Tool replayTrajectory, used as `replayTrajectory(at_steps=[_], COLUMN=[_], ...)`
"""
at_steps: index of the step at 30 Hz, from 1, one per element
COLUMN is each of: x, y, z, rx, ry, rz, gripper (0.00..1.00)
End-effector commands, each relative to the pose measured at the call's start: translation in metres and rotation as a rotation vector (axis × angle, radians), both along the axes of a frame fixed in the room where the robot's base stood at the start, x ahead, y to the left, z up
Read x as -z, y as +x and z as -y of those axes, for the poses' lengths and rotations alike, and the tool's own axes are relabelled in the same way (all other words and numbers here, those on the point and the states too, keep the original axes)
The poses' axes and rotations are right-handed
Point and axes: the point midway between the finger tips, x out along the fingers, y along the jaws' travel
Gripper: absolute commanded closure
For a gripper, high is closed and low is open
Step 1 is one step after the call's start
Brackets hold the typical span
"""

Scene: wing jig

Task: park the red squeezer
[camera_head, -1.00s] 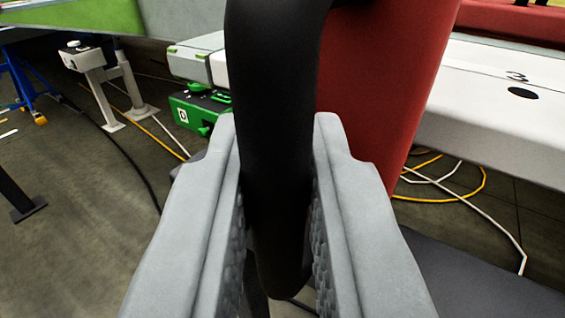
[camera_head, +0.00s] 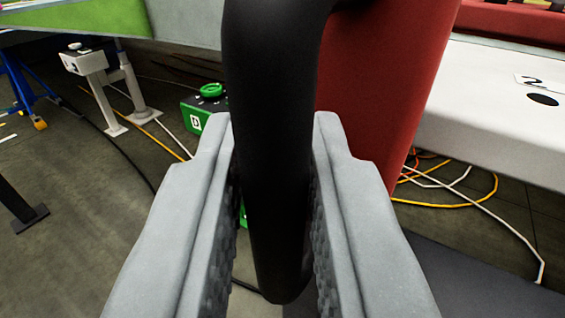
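The red squeezer (camera_head: 385,90) stands close ahead, right of centre, with its top and lower end out of view. Its thick black handle (camera_head: 275,130) curves down from the top and runs between the fingers of my gripper (camera_head: 272,170). The grey fingers stand on either side of the handle. A narrow gap shows on the left, with a bit of green behind it, so the fingers look open around the handle. Contact on the right side is hard to judge.
A white surface with a number card (camera_head: 533,81) lies at right. A green box (camera_head: 200,108) sits behind the left finger. A white stand (camera_head: 98,85) and blue stand (camera_head: 25,90) are at left. Yellow and white cables (camera_head: 460,200) lie on the floor.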

Motion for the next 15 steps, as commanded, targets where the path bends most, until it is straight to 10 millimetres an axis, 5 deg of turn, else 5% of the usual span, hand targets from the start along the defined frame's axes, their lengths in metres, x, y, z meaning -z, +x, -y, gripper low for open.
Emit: replayTrajectory(at_steps=[15], x=[0.0000], y=[-0.0072], z=[-0.0016], rx=[-0.002], ry=[0.000], rz=[0.000], gripper=[0.81])
